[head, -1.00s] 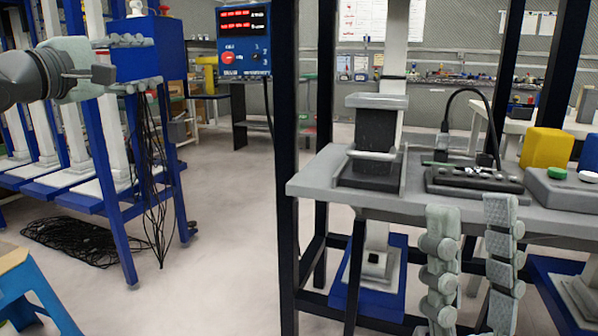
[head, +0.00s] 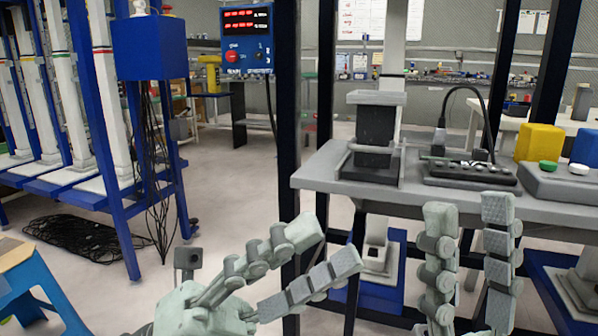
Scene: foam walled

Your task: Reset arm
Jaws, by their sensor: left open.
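My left gripper (head: 330,248) is in the lower middle of the head view, its grey-green fingers pointing up and right. They are apart with nothing between them, in front of a dark blue post. My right gripper (head: 468,212) is at the lower right, in front of the table's front edge. Its two segmented fingers point up, stand apart and have nothing between them. The lower part of the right gripper is cut off by the frame.
A grey table (head: 330,172) bears a black block fixture (head: 375,132), a black device (head: 470,174), and a yellow block (head: 540,144). A control box (head: 246,38) hangs beside the dark post. A blue frame with cables stands at left. The floor (head: 235,190) between is clear.

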